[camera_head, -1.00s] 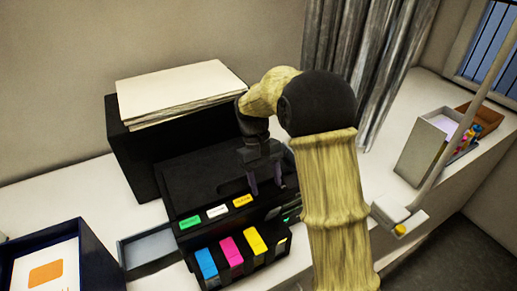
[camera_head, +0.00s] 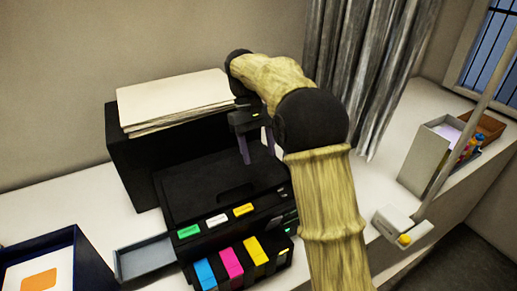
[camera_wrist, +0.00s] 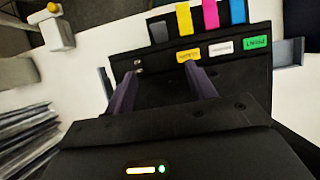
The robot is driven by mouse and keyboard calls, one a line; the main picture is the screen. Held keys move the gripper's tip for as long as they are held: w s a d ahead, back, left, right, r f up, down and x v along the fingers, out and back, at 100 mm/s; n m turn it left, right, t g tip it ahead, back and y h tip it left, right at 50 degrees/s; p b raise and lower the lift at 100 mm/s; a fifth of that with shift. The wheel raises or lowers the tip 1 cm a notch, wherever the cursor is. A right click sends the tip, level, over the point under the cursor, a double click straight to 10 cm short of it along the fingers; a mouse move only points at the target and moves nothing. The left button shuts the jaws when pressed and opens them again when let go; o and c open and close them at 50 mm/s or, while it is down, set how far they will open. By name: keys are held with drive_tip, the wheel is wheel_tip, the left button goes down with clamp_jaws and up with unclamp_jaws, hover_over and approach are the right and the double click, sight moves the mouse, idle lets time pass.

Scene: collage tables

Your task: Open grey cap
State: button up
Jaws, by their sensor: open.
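A black printer (camera_head: 215,190) stands on the white counter. Along its front is a row of coloured caps: cyan, magenta, yellow, and a dark grey cap (camera_head: 284,257) at the right end, small and hard to make out. In the wrist view the grey cap (camera_wrist: 158,31) lies at the left end of the row beside the yellow one and looks flat. My gripper (camera_head: 259,160) is open and empty, above the back right of the printer, fingers pointing down. In the wrist view my gripper (camera_wrist: 161,74) has its fingers apart over the printer top, short of the caps.
A black box with a paper stack (camera_head: 175,98) stands behind the printer. A grey tray (camera_head: 145,258) and a dark blue box (camera_head: 95,262) are at left. A white lamp base (camera_head: 400,230) and a pen organiser (camera_head: 430,155) are at right. The counter between is clear.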

drive_tip(key=shift+f, duration=0.15)
drive_tip(key=c, duration=0.5)
drive_tip(key=shift+s+d+f, duration=0.1)
drive_tip(key=shift+d+f, duration=0.1)
drive_tip(key=c, duration=0.4)
drive_tip(key=s+d+f+t, duration=0.1)
drive_tip(key=s+f, duration=0.1)
drive_tip(key=s+d+f+m+t+b, duration=0.1)
drive_tip(key=s+d+f, duration=0.1)
drive_tip(key=f, duration=0.1)
drive_tip(key=s+d+f+m+t+y, duration=0.1)
drive_tip(key=s+d+f, duration=0.1)
drive_tip(key=f, duration=0.1)
clamp_jaws()
drive_tip(key=s+d+f+m+t+b, duration=0.2)
drive_tip(key=s+d+f+t+b, duration=0.2)
drive_tip(key=s+f, duration=0.6)
drive_tip(key=shift+s+d+f+m+y, duration=0.2)
drive_tip(key=shift+s+f+m+y, duration=0.15)
drive_tip(key=shift+s, duration=0.7)
